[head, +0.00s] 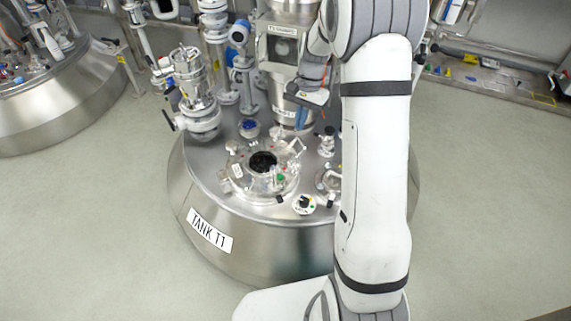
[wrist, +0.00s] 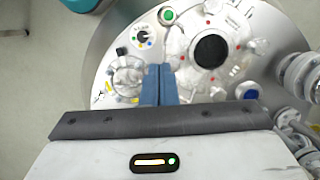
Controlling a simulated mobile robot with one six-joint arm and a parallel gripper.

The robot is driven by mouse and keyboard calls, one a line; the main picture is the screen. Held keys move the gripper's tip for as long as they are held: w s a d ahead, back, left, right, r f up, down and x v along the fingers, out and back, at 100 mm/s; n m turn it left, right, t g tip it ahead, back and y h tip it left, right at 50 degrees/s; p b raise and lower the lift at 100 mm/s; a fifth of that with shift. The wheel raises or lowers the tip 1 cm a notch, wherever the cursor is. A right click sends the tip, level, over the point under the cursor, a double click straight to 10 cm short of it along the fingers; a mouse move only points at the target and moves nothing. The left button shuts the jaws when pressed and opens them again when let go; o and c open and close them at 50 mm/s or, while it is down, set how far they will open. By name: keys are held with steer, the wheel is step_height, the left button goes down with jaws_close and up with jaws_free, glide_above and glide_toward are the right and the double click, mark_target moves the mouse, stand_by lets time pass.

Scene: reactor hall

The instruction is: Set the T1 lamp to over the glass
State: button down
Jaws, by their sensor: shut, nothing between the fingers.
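A small white round dial with a black knob (head: 303,204) sits on the front of the tank lid, with coloured dots around it. It also shows in the wrist view (wrist: 147,39), above and left of my fingertips; its lettering is too small to read surely and I cannot tell its setting. A round glass-like fitting (wrist: 128,76) lies left of my fingers; in the head view my arm partly hides it (head: 328,182). My gripper (wrist: 158,68) has its blue fingers together and empty, above the lid, apart from the dial. In the head view it is high behind the lid (head: 294,88).
The steel tank labelled TANK T1 (head: 212,232) carries a round hatch with a dark opening (head: 263,162). A green button (wrist: 167,14) is near the dial. Pipes and valves (head: 193,90) stand at the lid's back left.

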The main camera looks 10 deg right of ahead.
mark_target(278, 178)
steer(key=w+d+f+m+b, duration=0.1)
steer(key=w+f, duration=0.2)
steer(key=f, duration=0.5)
steer(key=shift+w+d+f+m+g+y, duration=0.2)
steer(key=shift+w+f+m+g+y, duration=0.1)
steer(key=shift+w+m+g+y, duration=0.1)
steer(key=s+a+f+b, duration=0.1)
steer(key=s+a+f, duration=0.3)
steer(key=f, duration=0.6)
steer(key=shift+s+a, duration=0.4)
steer(key=shift+a, duration=0.3)
